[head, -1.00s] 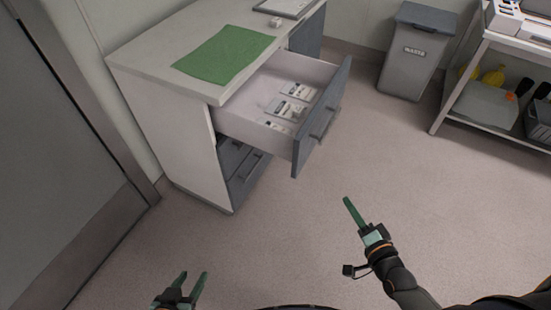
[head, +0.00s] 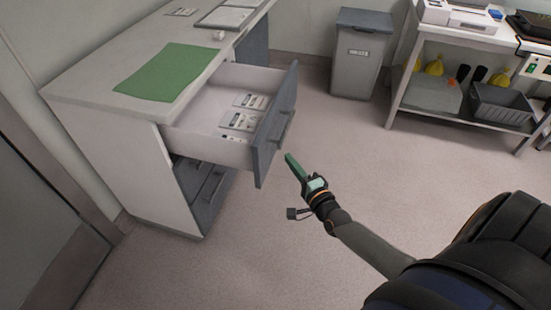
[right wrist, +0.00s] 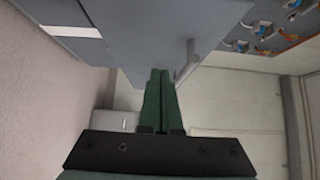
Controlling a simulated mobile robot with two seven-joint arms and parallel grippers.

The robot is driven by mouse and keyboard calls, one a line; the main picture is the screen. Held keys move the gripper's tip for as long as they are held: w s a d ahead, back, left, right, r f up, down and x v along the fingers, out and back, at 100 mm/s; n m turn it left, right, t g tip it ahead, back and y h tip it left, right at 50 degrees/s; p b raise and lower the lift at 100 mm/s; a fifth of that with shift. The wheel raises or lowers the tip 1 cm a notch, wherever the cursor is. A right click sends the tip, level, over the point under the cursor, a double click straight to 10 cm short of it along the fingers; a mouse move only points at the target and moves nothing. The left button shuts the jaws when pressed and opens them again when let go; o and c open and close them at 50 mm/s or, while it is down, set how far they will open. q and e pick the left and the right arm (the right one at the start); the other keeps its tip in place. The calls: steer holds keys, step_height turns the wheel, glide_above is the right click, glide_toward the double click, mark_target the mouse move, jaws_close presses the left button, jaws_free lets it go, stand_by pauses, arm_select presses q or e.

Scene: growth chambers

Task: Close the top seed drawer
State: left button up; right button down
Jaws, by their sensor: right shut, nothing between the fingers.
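The top seed drawer (head: 210,148) is pulled well out of the white cabinet and holds several seed packets (head: 241,118). Its grey front (head: 272,136) carries a bar handle (head: 283,126). My right gripper (head: 289,158) is shut and empty, just in front of the drawer front in the head view, a little below the handle. In the right wrist view the shut green fingers (right wrist: 158,84) point toward the grey drawer front (right wrist: 150,40), with the handle (right wrist: 188,60) right beside them. Whether the fingertips touch the front I cannot tell. My left gripper is out of view.
A green mat (head: 166,72) lies on the white cabinet top (head: 95,88). Lower grey drawers (head: 203,188) sit below the open one. A grey waste bin (head: 361,55) stands behind, and a shelf bench (head: 445,112) is at the right. The floor before the drawer is clear.

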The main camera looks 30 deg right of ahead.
steer(key=w+a, duration=0.2)
steer(key=w, duration=0.1)
steer(key=shift+w, duration=0.2)
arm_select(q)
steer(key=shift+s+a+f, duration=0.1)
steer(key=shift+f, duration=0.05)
arm_select(e)
steer(key=shift+w+a, duration=0.3)
steer(key=shift+w, duration=0.05)
